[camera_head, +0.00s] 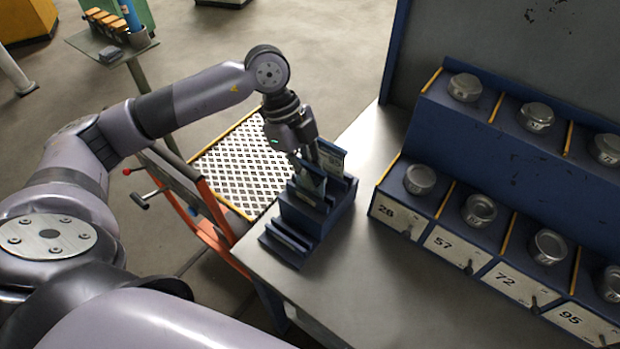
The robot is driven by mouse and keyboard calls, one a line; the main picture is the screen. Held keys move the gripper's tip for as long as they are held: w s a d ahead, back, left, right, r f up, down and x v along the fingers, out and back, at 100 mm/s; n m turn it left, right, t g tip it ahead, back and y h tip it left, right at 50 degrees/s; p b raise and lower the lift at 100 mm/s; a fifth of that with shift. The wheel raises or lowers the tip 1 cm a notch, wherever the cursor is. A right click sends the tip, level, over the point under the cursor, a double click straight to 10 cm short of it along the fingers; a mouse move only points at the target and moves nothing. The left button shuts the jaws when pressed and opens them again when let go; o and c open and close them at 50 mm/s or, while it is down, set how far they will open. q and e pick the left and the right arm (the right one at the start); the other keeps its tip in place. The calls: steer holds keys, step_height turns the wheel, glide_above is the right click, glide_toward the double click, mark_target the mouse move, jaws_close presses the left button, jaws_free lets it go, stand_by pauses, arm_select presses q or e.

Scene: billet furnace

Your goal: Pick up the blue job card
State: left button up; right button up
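A dark blue stepped card rack (318,212) stands on the near left corner of the grey table. A bluish card (311,178) stands upright in it, and a second card (330,157) with a pale printed face stands just behind and to the right. A low front slot also holds something thin. My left gripper (308,160) points down at the top of the rack, right at the upper edges of these cards. Its fingers are small and partly hidden against the cards, so I cannot tell whether they are closed on one. My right gripper is out of view.
A blue tiered shelf (490,160) with several metal tins and numbered labels stands on the table's right. The grey tabletop (400,290) between is bare. An orange-framed cart (212,215) with a perforated top (243,165) stands left of the table. A small side table (108,48) is farther back.

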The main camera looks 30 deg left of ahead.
arm_select(q)
jaws_close()
steer(key=shift+r, duration=0.15)
